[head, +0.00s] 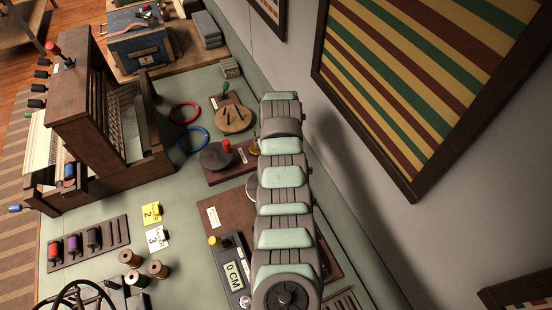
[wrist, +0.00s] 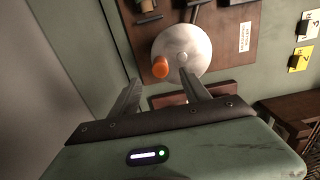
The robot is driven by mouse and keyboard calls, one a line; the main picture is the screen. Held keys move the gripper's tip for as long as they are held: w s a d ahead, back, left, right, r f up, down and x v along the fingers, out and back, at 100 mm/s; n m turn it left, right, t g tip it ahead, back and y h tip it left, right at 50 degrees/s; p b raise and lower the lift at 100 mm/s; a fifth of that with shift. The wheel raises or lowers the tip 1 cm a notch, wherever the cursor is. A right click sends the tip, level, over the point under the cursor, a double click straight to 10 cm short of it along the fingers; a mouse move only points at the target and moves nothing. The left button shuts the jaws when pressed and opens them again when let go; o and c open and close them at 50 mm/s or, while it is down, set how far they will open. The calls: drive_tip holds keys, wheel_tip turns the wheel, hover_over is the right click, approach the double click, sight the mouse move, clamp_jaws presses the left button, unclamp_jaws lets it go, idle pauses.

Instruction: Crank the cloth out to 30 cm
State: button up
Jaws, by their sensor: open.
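In the wrist view a pale grey crank disc (wrist: 183,50) with an orange knob (wrist: 160,68) sits on a brown board (wrist: 235,62) with a white label. My gripper (wrist: 162,92) is open and empty. Its fingertips point toward the disc, with the orange knob just beyond the gap between them; I see no contact. In the head view my arm covers most of this disc, and only a sliver of its edge (head: 251,187) shows. A display (head: 234,275) beside the board reads 0 CM. My gripper is hidden in the head view, and I cannot make out the cloth.
A dark wooden loom (head: 95,110) stands at the left. Near the board are another disc with a red knob (head: 226,146), number cards (head: 151,213) and thread spools (head: 130,259). The wall and a striped framed textile (head: 420,75) lie to the right of my arm.

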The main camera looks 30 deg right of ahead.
wheel_tip(320, 180, down, 9)
drive_tip(key=b, duration=0.4)
drive_tip(key=shift+r+b, duration=0.15)
drive_tip(key=shift+b, duration=0.2)
drive_tip(key=shift+r, duration=0.15)
drive_tip(key=shift+w, duration=0.1)
drive_tip(key=shift+c, duration=0.4)
drive_tip(key=c, duration=1)
